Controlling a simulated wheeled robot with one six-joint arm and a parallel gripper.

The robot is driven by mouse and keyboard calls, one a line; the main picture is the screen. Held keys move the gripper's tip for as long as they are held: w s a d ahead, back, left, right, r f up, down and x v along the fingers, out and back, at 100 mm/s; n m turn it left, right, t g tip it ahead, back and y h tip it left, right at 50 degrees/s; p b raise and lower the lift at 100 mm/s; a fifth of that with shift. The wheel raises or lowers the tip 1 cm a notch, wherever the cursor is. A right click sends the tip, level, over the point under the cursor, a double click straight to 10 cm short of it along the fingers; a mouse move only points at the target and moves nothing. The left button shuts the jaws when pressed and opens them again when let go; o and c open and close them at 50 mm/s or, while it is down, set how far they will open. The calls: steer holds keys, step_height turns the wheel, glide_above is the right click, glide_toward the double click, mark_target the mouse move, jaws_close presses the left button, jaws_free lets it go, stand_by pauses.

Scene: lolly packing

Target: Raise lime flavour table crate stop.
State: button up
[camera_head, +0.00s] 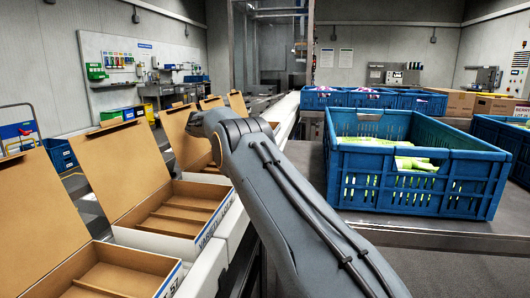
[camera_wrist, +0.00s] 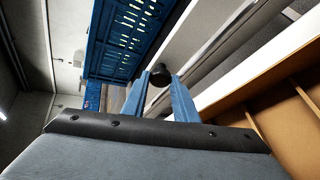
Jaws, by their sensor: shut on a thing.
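The blue lime crate (camera_head: 415,188), holding pale green lolly packs (camera_head: 415,163), stands on the grey table at the right in the head view. In the wrist view, my gripper (camera_wrist: 160,82) has its two blue fingers shut on a dark round knob, which looks like the table crate stop (camera_wrist: 160,72). A blue crate wall (camera_wrist: 128,38) shows just beyond the fingers, apart from the knob. In the head view, my arm hides the gripper and the stop. How high the stop stands cannot be told.
Open cardboard boxes with dividers (camera_head: 185,212) stand in a row on the left along a white conveyor edge (camera_head: 228,235). More blue crates (camera_head: 375,100) stand behind the lime crate, and another (camera_head: 505,140) at the far right. A box (camera_wrist: 285,110) lies close right of the gripper.

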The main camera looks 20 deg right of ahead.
stand_by(0.4)
steer(key=o, duration=1)
steer(key=shift+r, duration=0.1)
step_height(320, 180, up, 10)
steer(key=shift+f+b, duration=0.15)
steer(key=shift+b, duration=0.35)
